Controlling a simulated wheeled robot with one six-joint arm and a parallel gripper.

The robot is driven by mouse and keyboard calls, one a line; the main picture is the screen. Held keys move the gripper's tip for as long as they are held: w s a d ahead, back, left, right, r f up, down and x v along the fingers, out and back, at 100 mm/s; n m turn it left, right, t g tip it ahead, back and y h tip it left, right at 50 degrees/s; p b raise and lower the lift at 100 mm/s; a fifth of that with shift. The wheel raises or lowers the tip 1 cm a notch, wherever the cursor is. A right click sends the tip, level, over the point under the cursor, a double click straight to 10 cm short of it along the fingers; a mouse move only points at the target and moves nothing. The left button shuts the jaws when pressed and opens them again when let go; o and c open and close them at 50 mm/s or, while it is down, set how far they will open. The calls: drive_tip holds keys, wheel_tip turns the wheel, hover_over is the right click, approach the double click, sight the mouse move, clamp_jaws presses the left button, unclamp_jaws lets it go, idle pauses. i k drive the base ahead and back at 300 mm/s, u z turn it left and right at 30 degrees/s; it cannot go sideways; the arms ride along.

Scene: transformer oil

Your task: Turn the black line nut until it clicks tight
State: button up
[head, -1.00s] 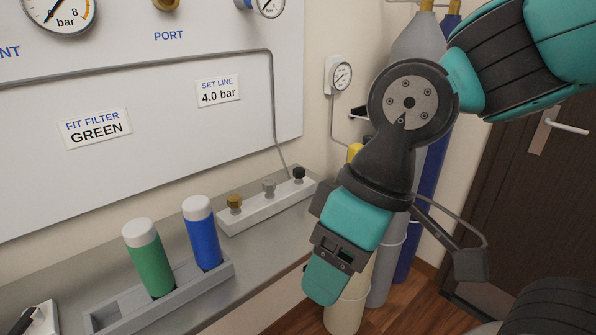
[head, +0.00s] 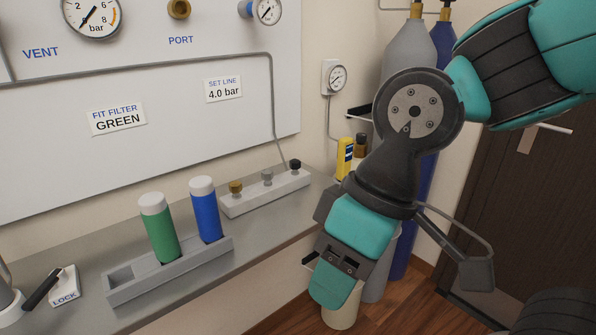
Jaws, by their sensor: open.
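The black line nut (head: 295,165) stands upright at the right end of a pale block (head: 262,195) on the grey bench. A brass nut (head: 235,187) and a grey nut (head: 267,177) stand on the same block to its left. A thin grey pipe comes down from the wall panel to the block close to the black nut. My gripper (head: 329,278) hangs to the right of the bench front, lower in the picture than the nut and apart from it. Its jaws are open and mostly hidden behind the teal wrist; I see nothing held.
Green (head: 159,230) and blue (head: 206,210) filters stand in a grey rack (head: 180,270) on the bench. A LOCK tag (head: 65,290) lies at left. A yellow device (head: 345,158) and gas cylinders (head: 408,50) are behind my arm. The bench has free room around the rack.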

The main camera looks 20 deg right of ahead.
sight(294, 164)
drive_tip(key=u, duration=0.8)
drive_tip(key=k, duration=0.1)
drive_tip(key=z, duration=1.35)
drive_tip(key=i, duration=1)
drive_tip(key=u, duration=0.5)
